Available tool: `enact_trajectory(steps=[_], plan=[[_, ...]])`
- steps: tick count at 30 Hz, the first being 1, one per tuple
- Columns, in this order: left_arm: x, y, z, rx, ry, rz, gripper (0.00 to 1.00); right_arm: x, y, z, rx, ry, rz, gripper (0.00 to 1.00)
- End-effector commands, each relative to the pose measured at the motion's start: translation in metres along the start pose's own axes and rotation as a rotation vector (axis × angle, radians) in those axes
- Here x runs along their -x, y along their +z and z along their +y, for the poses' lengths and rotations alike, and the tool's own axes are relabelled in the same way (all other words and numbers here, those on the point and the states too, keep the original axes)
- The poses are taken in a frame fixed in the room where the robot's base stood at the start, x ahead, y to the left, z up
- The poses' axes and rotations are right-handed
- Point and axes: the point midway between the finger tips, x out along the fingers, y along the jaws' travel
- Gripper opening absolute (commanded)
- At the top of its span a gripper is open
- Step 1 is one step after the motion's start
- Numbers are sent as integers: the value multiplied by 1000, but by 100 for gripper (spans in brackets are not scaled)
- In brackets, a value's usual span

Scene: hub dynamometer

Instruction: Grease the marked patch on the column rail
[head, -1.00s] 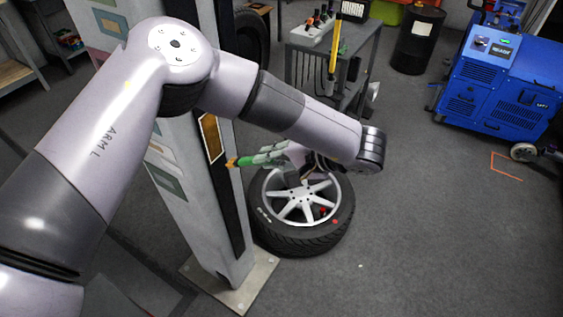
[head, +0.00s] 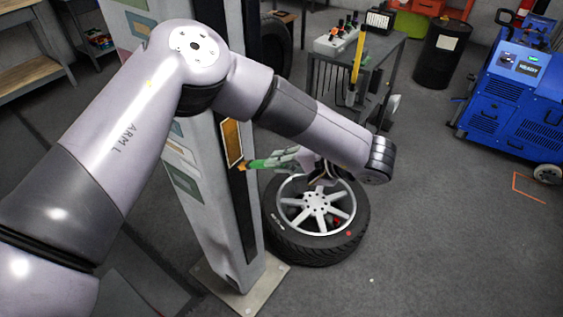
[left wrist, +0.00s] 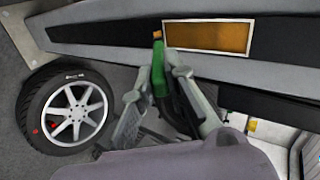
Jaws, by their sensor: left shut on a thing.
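The marked patch is an amber rectangle with a pale border (head: 232,142) on the dark rail (head: 246,215) of the column. It also shows in the left wrist view (left wrist: 208,37). My left gripper (head: 283,160) is shut on a green brush-like tool (head: 262,164) with an orange tip. In the left wrist view the tool (left wrist: 157,75) points up between the fingers (left wrist: 160,92). Its tip lies over the rail, just beside the left end of the patch. I cannot tell whether the tip touches the rail. My right gripper is not in view.
A wheel with a tyre (head: 283,247) lies on the floor close under my left gripper. A cart (head: 385,50) with several items stands behind. A blue machine (head: 515,100) stands at the right. The floor between is clear.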

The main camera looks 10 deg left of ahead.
Motion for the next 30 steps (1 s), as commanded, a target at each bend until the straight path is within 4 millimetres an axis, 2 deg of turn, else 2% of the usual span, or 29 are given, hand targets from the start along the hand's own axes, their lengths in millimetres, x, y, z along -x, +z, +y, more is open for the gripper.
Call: enact_trajectory(steps=[24,30], plan=[[-13,-1,-9,0,-1,0,0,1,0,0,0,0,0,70],[-9,-2,-14,1,-1,0,0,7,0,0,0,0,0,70]])
